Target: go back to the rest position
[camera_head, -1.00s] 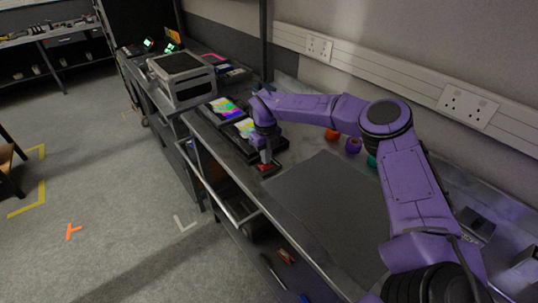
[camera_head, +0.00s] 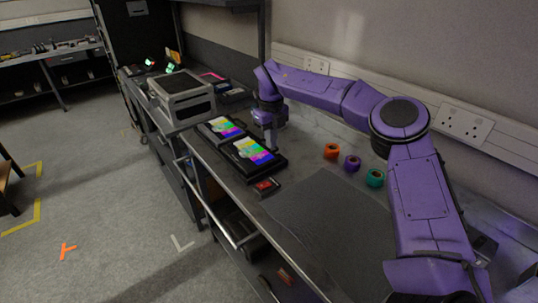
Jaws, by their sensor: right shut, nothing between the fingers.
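My right arm comes in from the right and arches over the bench. Its gripper (camera_head: 270,137) points down, shut and empty, just behind the nearer screen device (camera_head: 254,153). The fingertips are small and dark here, and I cannot tell their exact height above the bench. My left gripper is out of view.
A second screen device (camera_head: 221,128) and a grey boxy unit (camera_head: 181,97) stand farther left. A small red-topped block (camera_head: 265,186) lies in front. Orange (camera_head: 332,151), purple (camera_head: 352,163) and teal (camera_head: 375,178) rolls stand near the wall. A dark mat (camera_head: 325,225) lies clear.

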